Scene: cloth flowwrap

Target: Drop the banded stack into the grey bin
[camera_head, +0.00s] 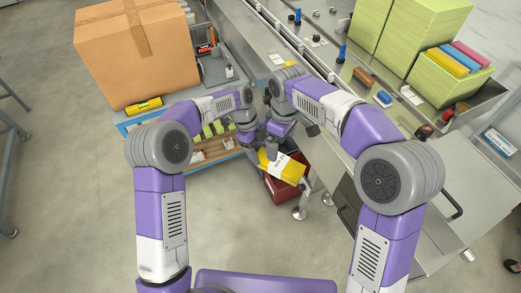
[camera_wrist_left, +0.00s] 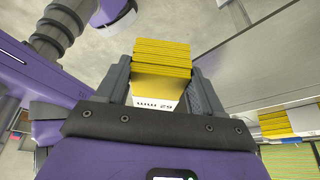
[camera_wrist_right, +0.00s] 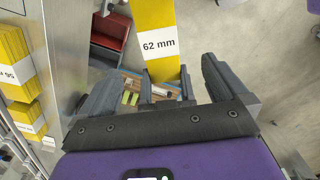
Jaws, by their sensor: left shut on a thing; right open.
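The banded stack (camera_head: 287,168) is a yellow folded-cloth block with a white paper band. My left gripper (camera_wrist_left: 160,80) is shut on it, one finger on each side; the band's "62 mm" print shows upside down in the left wrist view. In the right wrist view the stack (camera_wrist_right: 155,15) hangs ahead of my right gripper (camera_wrist_right: 158,85), which is open; I cannot tell whether it touches. A dark red bin (camera_head: 274,190) stands low beneath the stack in the head view. It also shows in the right wrist view (camera_wrist_right: 110,28).
A large cardboard box (camera_head: 135,55) stands at upper left, with a yellow packet (camera_head: 144,105) before it. A steel machine (camera_head: 300,45) runs along the right, carrying green-yellow stacks (camera_head: 425,30). A low shelf (camera_head: 205,155) lies left of the grippers.

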